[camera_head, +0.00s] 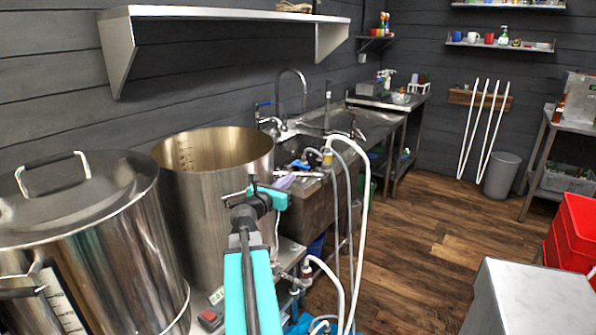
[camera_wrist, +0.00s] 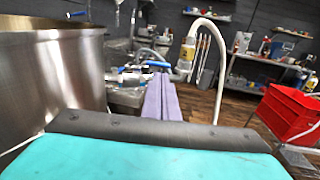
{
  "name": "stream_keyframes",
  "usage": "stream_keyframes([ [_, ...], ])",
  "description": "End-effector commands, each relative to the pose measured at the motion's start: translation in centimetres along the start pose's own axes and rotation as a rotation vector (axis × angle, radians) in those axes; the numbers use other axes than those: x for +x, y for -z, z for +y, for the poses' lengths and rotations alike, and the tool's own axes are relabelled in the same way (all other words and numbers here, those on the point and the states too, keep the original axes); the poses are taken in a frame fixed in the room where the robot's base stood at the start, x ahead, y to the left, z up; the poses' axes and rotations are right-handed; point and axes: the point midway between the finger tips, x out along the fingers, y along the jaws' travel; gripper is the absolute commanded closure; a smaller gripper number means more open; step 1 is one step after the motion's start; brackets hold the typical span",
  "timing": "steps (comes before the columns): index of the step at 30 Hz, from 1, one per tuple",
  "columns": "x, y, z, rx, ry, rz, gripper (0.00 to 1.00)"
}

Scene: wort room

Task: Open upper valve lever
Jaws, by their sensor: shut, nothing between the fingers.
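A valve with a blue lever (camera_head: 300,164) sits at the front edge of the sink, beside a hose fitting with a yellow band (camera_head: 327,157). In the wrist view, blue-marked valve parts (camera_wrist: 157,64) show just beyond my fingertips, left of the fitting (camera_wrist: 186,52). The lever's exact outline is too small to tell. My gripper (camera_head: 286,181) is shut and empty, its purple fingers (camera_wrist: 164,82) together and pointing toward the valve. I cannot tell whether the fingertips touch it. A lower valve (camera_head: 306,270) with a white hose is below and right of my arm.
An open steel pot (camera_head: 213,170) stands close left of my arm, with a lidded pot (camera_head: 80,215) further left. A white hose (camera_head: 362,200) arches down right of the valve. A red crate (camera_head: 575,235) stands right. The wooden floor (camera_head: 420,235) between is clear.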

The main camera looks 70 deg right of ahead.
Motion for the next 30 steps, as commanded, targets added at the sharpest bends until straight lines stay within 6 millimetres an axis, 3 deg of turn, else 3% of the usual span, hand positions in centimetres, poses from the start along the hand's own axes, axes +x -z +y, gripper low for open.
stream_keyframes([
  [18,6.5,-0.1,0.0,0.000,0.002,0.000,1.00],
  [30,7.6,0.0,-0.1,0.000,0.000,0.000,1.00],
])
